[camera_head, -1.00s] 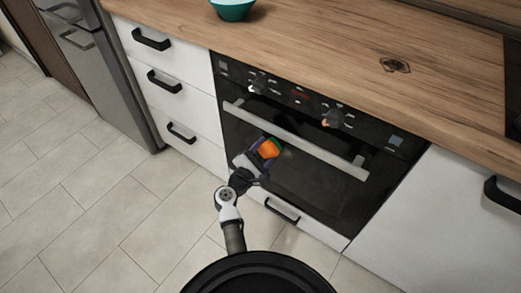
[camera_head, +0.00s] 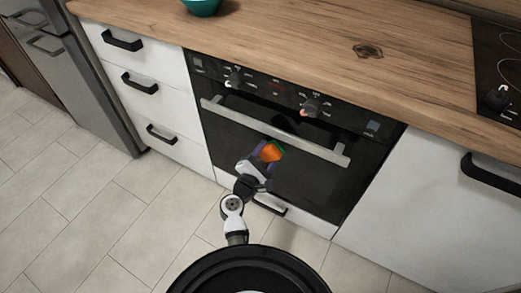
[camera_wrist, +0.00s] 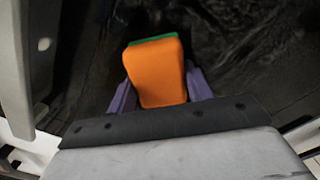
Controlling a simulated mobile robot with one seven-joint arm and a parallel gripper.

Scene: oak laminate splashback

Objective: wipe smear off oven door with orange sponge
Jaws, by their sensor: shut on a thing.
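The orange sponge (camera_head: 271,152) with a green layer is held in my gripper (camera_head: 262,155), in front of the oven door (camera_head: 304,182). In the wrist view the sponge (camera_wrist: 156,74) sits between the two purple fingers of my gripper (camera_wrist: 160,92), its green edge at the far end. The oven door is black glass with a silver bar handle (camera_head: 275,132) across its top. The sponge shows just below the handle; I cannot tell if it touches the glass. The wrist view shows faint streaks on the dark surface (camera_wrist: 255,50), but I cannot make out a distinct smear.
The oven knobs (camera_head: 311,107) stick out above the handle. White drawers (camera_head: 140,85) with black handles stand to the left, a white cabinet (camera_head: 400,210) to the right. A teal bowl (camera_head: 202,6) is on the wooden counter (camera_head: 300,45). The tiled floor at left is clear.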

